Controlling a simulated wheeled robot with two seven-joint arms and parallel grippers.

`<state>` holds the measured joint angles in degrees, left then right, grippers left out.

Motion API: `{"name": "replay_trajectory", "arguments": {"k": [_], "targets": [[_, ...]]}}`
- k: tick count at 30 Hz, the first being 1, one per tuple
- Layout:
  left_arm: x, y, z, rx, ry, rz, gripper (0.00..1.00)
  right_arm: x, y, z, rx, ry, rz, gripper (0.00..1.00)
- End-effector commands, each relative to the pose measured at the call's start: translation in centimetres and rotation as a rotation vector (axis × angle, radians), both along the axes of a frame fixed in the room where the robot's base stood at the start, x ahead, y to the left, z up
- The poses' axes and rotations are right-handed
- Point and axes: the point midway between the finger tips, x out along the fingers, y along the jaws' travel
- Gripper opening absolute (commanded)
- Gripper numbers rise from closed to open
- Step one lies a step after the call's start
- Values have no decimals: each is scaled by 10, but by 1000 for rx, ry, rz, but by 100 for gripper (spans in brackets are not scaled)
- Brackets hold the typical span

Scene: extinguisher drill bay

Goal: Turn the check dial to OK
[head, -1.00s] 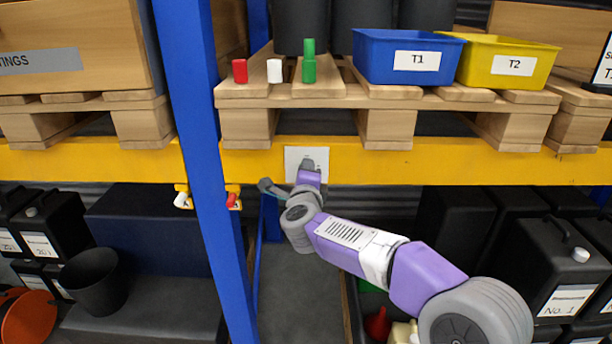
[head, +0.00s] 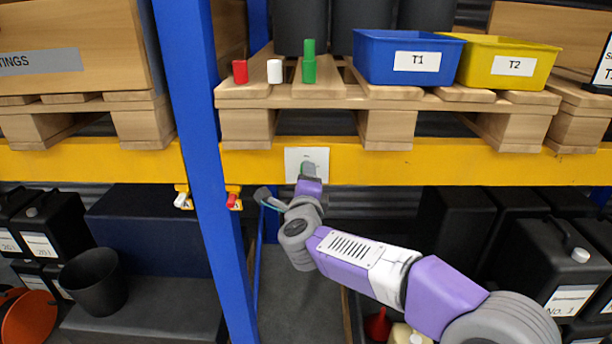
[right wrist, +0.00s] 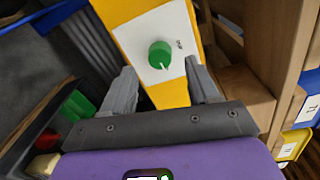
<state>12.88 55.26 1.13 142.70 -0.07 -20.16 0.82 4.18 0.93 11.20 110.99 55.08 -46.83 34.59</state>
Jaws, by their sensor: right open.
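The check dial is a round green knob (right wrist: 159,54) on a white plate (right wrist: 152,30), fixed to the front of the yellow beam. A white pointer line on the knob points toward the lower right in the right wrist view, away from a small dark mark on the plate, too small to read. In the head view the plate (head: 293,160) shows behind my right gripper (head: 309,170), which partly hides the dial. My right gripper (right wrist: 163,88) is open, its two fingers spread before the plate, with the knob ahead of the gap between them, apparently untouched. My left gripper is out of view.
Above the beam (head: 400,165), a pallet (head: 290,92) holds red, white and green cylinders, a blue T1 bin (head: 385,70) and a yellow T2 bin (head: 530,70). A blue upright (head: 200,130) stands left of the plate. Black canisters (head: 550,265) stand below right.

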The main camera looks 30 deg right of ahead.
Motion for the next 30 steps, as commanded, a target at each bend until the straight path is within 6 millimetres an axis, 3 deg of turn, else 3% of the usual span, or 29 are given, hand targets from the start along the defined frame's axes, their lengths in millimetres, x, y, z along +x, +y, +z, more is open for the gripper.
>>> {"name": "replay_trajectory", "arguments": {"k": [3, 9, 25, 28, 30], "targets": [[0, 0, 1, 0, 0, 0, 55, -17, 10, 2, -1, -2, 2, 60], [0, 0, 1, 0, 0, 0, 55, -31, 18, 2, 0, 0, 1, 60], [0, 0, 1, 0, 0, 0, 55, -31, 19, 0, -3, 5, 2, 60], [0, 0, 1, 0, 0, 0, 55, -22, 24, -18, -36, 52, 28, 60], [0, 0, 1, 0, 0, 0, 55, -11, 32, -46, -86, 125, 71, 60]]}}
